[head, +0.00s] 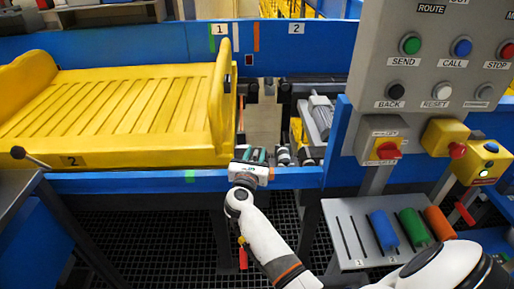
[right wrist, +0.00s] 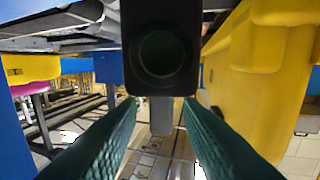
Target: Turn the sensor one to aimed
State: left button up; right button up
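My right gripper (head: 255,156) is at the blue front rail, just right of the yellow tray, with two green fingers spread apart. In the right wrist view, a black block with a round dark lens (right wrist: 161,52), which looks like sensor one, fills the top middle. The open fingers (right wrist: 160,108) reach up to its lower edge, one on each side. A grey post (right wrist: 161,116) shows below the block, between the fingers, with a gap on both sides. Whether the fingers touch the block is hard to tell. The sensor is not clear in the head view. My left gripper is not in view.
The yellow tray (head: 105,158), marked 2, lies close left of my gripper. A grey motor (head: 321,115) is to the right. A button panel (head: 440,65), a red-knobbed switch box (head: 381,139) and a slotted shelf with coloured cylinders (head: 352,232) stand at the right.

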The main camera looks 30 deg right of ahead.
jog(key=shift+x, duration=1.35)
jog(key=shift+c, duration=0.5)
grip_shut()
jog(key=shift+a+r+n+t+y+p, duration=0.1)
jog(key=shift+a+n+t+y+p, duration=0.05)
jog(key=shift+n+t+y+p, duration=0.95)
jog(key=shift+w+a+n+t+y, duration=0.15)
jog(key=shift+n+t+y, duration=0.35)
jog(key=shift+y, duration=0.4)
jog(key=shift+o, duration=0.5)
grip_release()
